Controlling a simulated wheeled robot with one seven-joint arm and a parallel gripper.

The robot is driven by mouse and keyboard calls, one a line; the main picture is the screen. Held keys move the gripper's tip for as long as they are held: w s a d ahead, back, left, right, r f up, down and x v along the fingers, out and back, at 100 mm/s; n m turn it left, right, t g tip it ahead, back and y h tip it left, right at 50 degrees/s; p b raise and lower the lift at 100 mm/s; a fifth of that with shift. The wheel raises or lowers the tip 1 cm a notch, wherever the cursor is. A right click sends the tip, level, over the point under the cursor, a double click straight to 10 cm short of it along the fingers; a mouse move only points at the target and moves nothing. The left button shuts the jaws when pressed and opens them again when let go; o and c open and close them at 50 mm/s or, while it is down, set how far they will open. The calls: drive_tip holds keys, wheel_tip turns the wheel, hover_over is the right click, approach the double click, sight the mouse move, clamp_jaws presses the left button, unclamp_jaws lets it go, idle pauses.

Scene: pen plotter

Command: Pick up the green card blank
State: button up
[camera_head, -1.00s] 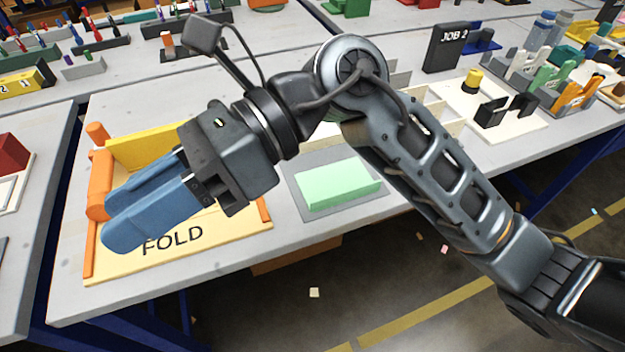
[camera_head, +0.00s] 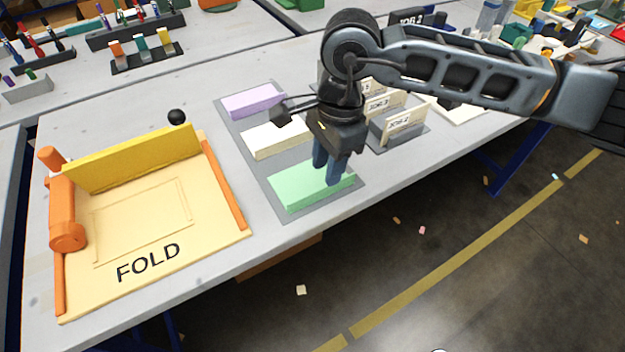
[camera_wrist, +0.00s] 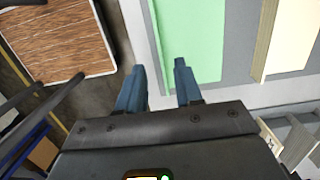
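The green card blank (camera_head: 295,190) lies on a grey mat (camera_head: 262,178) near the table's front edge, at the near end of a row of three coloured blanks. It also shows at the top of the wrist view (camera_wrist: 197,40). My gripper (camera_head: 328,178) points down at the right part of the green blank, and its blue fingers hide some of it.
A cream blank (camera_head: 275,140) and a purple blank (camera_head: 253,101) lie behind on the same mat. The yellow fold board (camera_head: 140,225) is at left. Job holders (camera_head: 400,125) stand close at right. The table's front edge is near.

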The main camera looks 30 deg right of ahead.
sight(323, 188)
drive_tip(key=shift+a+f+p, duration=0.15)
drive_tip(key=shift+f+p, duration=0.05)
drive_tip(key=shift+f, duration=1.1)
drive_tip(key=shift+a+f+p, duration=0.1)
drive_tip(key=shift+f+p, duration=0.1)
drive_tip(key=shift+f, duration=1.1)
drive_tip(key=shift+c, duration=0.5)
clamp_jaws()
